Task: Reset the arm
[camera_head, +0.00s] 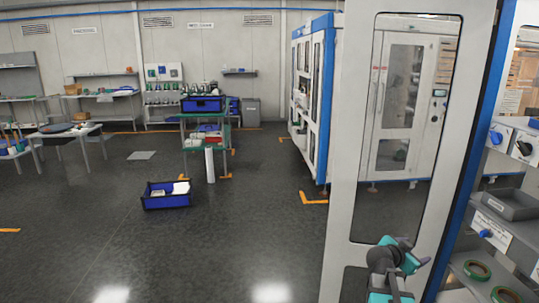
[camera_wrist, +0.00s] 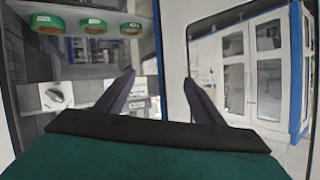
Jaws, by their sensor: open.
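My gripper (camera_wrist: 158,95) shows in the wrist view with its two dark fingers spread apart and nothing between them. In the head view my gripper (camera_head: 408,252) is at the lower right, in front of the lower part of a white-framed glass door (camera_head: 338,230). The wrist view looks past the fingers at a shelf on the left and a white panel on the right. I cannot tell how far the fingers are from the door frame.
At right, shelves hold green tape rolls (camera_head: 477,270), a grey tray (camera_head: 511,204) and a blue knob (camera_head: 486,233). A blue crate (camera_head: 166,202) lies on the floor. A white and blue cabinet (camera_head: 318,95) stands behind the door. Open floor (camera_head: 230,240) lies left of it.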

